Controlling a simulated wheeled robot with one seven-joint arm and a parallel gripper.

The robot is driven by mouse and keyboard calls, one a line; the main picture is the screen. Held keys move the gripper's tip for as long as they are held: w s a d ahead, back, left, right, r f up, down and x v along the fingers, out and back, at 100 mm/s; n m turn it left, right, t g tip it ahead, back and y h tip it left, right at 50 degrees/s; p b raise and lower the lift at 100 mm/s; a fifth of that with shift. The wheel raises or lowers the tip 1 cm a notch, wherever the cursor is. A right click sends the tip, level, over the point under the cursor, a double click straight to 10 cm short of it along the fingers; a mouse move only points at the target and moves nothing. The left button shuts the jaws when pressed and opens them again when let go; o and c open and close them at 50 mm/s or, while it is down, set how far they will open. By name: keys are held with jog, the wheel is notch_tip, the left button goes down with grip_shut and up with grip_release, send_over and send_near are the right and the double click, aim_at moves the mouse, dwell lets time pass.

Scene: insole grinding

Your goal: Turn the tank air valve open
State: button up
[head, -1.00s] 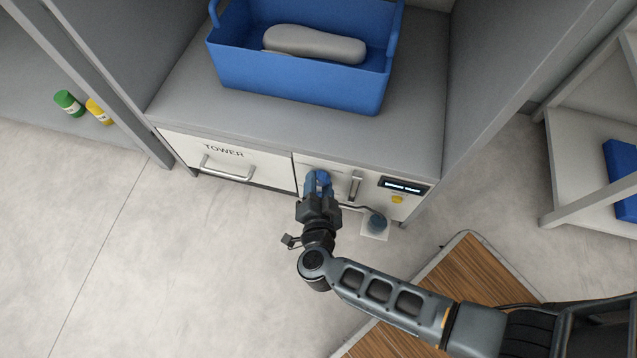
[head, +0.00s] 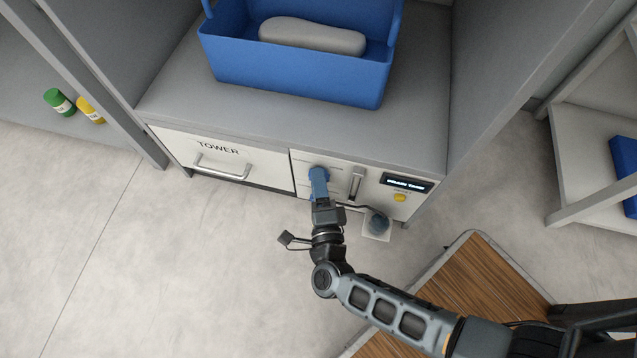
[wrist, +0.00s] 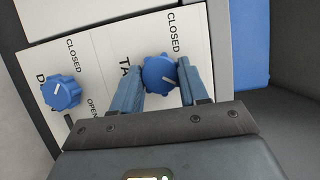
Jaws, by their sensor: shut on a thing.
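The tank air valve is a blue scalloped knob (wrist: 159,74) on the white front panel, beside lettering starting "TA". My gripper (wrist: 162,85) is shut on this knob, one blue finger on each side. "OPEN" lettering for this knob is hidden. In the head view my gripper (head: 319,180) reaches the panel and largely covers the knob. A second blue knob (wrist: 62,92), beside lettering starting "D", sits to the left, apart from my fingers.
Right of my gripper are a metal handle (head: 357,183), a small display (head: 407,184) and a yellow button (head: 400,197). A drawer marked "TOWER" (head: 250,162) is to the left. A blue bin (head: 290,72) with a grey insole-like form (head: 312,36) stands above.

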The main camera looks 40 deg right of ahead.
jog(key=shift+f+m+h, duration=0.1)
jog(key=shift+m+h, duration=0.2)
jog(key=shift+m, duration=0.5)
jog(key=o, duration=1.1)
jog(key=shift+t, duration=0.3)
jog(key=shift+c, duration=0.2)
jog(key=v, duration=0.7)
jog(key=shift+s+a+p, duration=0.2)
jog(key=shift+s+p, duration=0.2)
jog(key=shift+p, duration=0.05)
